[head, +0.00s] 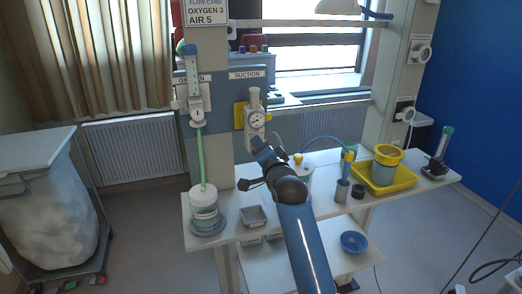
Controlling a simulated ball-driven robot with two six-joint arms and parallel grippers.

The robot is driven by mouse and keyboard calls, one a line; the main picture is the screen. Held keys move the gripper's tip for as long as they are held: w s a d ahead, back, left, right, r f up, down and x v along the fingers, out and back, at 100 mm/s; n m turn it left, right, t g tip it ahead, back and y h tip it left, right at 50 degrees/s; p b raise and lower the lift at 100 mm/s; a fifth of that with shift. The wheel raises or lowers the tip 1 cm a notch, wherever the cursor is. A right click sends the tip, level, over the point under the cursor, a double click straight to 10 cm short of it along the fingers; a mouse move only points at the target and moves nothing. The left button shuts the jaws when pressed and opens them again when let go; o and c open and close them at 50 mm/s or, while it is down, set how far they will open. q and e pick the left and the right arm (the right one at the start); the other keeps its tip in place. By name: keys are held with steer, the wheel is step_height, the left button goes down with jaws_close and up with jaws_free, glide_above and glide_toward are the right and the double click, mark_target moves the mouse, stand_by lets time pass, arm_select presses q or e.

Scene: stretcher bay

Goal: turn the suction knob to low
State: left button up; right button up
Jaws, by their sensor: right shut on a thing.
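The suction regulator (256,117) is a grey unit with a round dial gauge. It hangs on a yellow plate under the SUCTION label (247,75) on the wall column. My right gripper (259,145) reaches up to the lower end of this regulator and is shut on the suction knob there. The gripper and wrist hide the knob, so its setting cannot be read. My left gripper is not in view.
The oxygen flowmeter (195,92) with a green tube hangs left of the regulator. Below, the shelf (290,217) holds a humidifier jar (204,211), a small grey tray (253,216) and a yellow tray (403,179). A flow card (206,11) hangs above.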

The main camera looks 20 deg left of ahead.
steer(key=shift+m, duration=1.3)
steer(key=o, duration=1)
steer(key=shift+o, duration=0.2)
steer(key=shift+s+d, duration=0.1)
steer(key=b+v, duration=0.3)
steer(key=v, duration=0.7)
steer(key=shift+s+d, duration=0.2)
